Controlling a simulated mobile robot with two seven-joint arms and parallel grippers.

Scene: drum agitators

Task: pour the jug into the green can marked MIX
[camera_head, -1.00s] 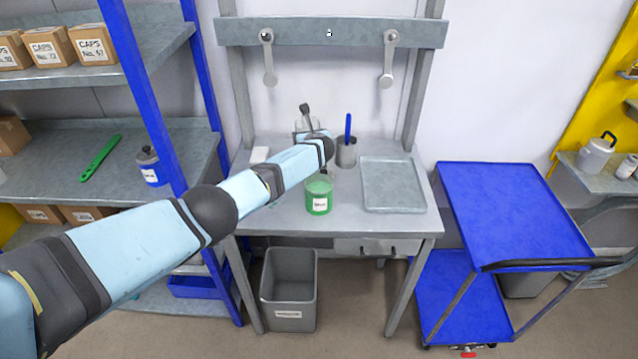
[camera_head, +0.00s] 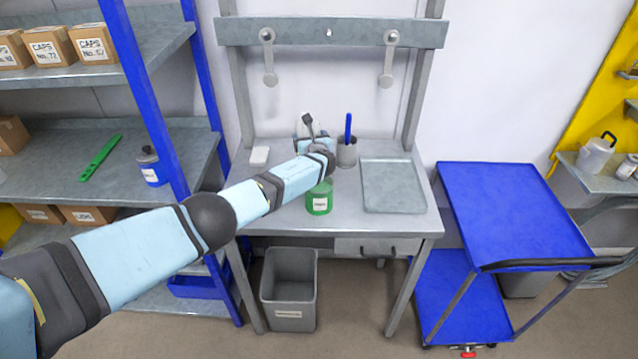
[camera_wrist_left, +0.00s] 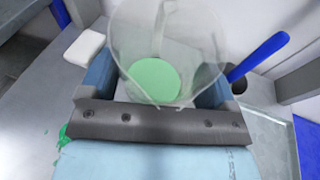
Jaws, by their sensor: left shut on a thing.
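The green can (camera_head: 319,201) with a white label stands on the grey bench, and the label is too small to read. My left gripper (camera_head: 313,146) is just behind and above it, partly hidden by my own wrist. In the left wrist view the gripper (camera_wrist_left: 155,85) is shut on the clear jug (camera_wrist_left: 188,45), between its two blue fingers. A round green surface shows through the jug; I cannot tell whether it is inside the jug. In the head view the jug (camera_head: 304,124) is mostly hidden. My right gripper is not in view.
A grey cup (camera_head: 346,156) with a blue-handled tool stands right of the gripper, beside an empty grey tray (camera_head: 393,186). A white block (camera_head: 259,155) lies at left. A green smear (camera_wrist_left: 63,137) marks the bench. A grey bin (camera_head: 288,290) stands below.

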